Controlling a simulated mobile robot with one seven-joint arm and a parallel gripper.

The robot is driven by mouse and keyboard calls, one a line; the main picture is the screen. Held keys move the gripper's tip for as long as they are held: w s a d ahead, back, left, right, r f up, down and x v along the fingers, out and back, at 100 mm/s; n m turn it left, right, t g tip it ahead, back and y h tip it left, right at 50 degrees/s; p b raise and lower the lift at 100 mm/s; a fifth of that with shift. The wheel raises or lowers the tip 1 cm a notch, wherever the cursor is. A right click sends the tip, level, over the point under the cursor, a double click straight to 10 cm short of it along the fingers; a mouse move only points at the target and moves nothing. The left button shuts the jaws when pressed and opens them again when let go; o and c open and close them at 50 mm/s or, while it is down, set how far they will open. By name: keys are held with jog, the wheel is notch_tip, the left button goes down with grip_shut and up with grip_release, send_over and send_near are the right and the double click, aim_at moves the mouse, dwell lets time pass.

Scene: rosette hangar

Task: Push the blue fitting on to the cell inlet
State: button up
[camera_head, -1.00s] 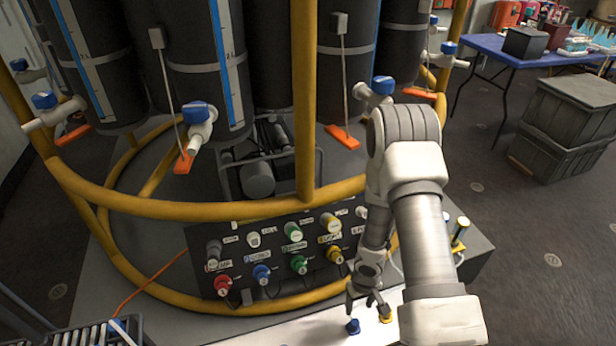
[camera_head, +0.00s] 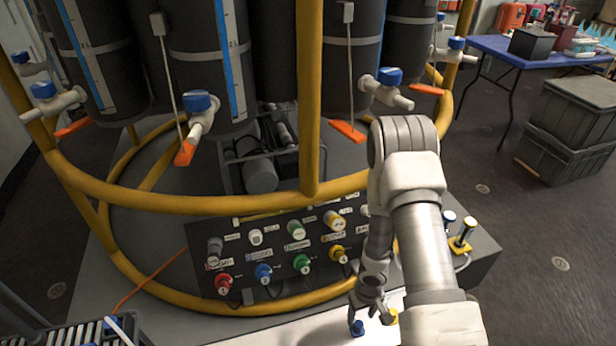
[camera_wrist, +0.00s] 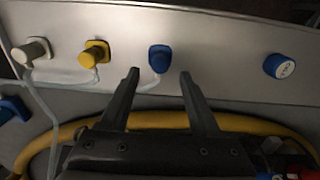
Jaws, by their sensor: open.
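The blue fitting (camera_head: 357,328) stands on the pale bench at the bottom of the head view. A thin pale tube runs from it in the wrist view (camera_wrist: 160,58). My gripper (camera_head: 368,310) is over the bench beside it, pointing down. In the wrist view my gripper (camera_wrist: 159,73) is open, with the blue fitting framed between the fingertips and nothing held. I cannot tell whether the fingers touch it. The dark port panel (camera_head: 345,285) has two rows of coloured ports. Its labels are too small to read surely, so I cannot tell which port is the cell inlet.
A yellow fitting (camera_wrist: 95,52) and a white one (camera_wrist: 33,52) stand left of the blue fitting in the wrist view. A blue-and-white round cap (camera_wrist: 279,66) is to the right. A yellow rail (camera_head: 200,198) crosses above the panel. Grey crates (camera_head: 570,115) stand far right.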

aim_at(359, 324)
notch_tip(359, 324, down, 6)
jog(key=b, duration=0.5)
dwell(1.1)
grip_shut()
dwell(1.4)
jog(key=shift+r+p, duration=2.6)
jog(key=shift+r, duration=0.45)
